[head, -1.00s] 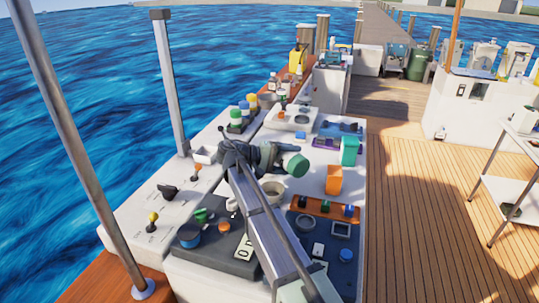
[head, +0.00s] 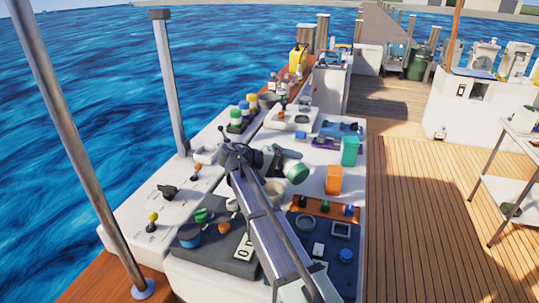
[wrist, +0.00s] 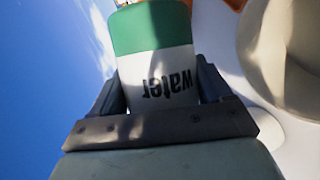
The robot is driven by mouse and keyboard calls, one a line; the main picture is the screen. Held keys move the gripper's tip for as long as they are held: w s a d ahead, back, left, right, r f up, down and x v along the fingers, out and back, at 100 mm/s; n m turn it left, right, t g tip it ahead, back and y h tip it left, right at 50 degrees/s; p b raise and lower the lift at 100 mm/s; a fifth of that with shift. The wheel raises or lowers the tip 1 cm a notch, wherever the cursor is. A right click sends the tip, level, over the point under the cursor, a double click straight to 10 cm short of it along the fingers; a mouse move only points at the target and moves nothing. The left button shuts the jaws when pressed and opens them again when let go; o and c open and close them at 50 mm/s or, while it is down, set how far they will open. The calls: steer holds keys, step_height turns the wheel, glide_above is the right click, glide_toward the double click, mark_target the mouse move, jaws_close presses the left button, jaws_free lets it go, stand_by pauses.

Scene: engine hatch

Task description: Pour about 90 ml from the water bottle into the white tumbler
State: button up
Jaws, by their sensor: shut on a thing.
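My gripper (wrist: 160,105) is shut on the water bottle (wrist: 155,65), which has a white label, upside-down "water" lettering and a green band in the wrist view. In the head view the bottle's green end (head: 297,173) points down and to the right, so the bottle is tilted above the console. A pale round vessel (head: 274,190) stands just below it, partly behind my arm. A large pale rounded shape (wrist: 285,60) fills the right of the wrist view. I cannot tell whether either is the white tumbler. The bottle's mouth and any flowing water cannot be made out.
An orange block (head: 333,179) and a teal block (head: 350,151) stand right of the bottle. A dark switch panel (head: 318,250) lies in front, with knobs and levers to the left. Colored jars (head: 236,117) stand behind. Water borders the console's left side; wooden deck lies right.

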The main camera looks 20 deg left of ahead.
steer(key=shift+s+d+r+m, duration=0.15)
steer(key=shift+s+d+m, duration=0.1)
steer(key=shift+m, duration=0.15)
steer(key=shift+y, duration=0.3)
steer(key=shift+w+a+m, duration=0.1)
steer(key=shift+w+m, duration=0.05)
steer(key=shift+m, duration=0.15)
stand_by(1.4)
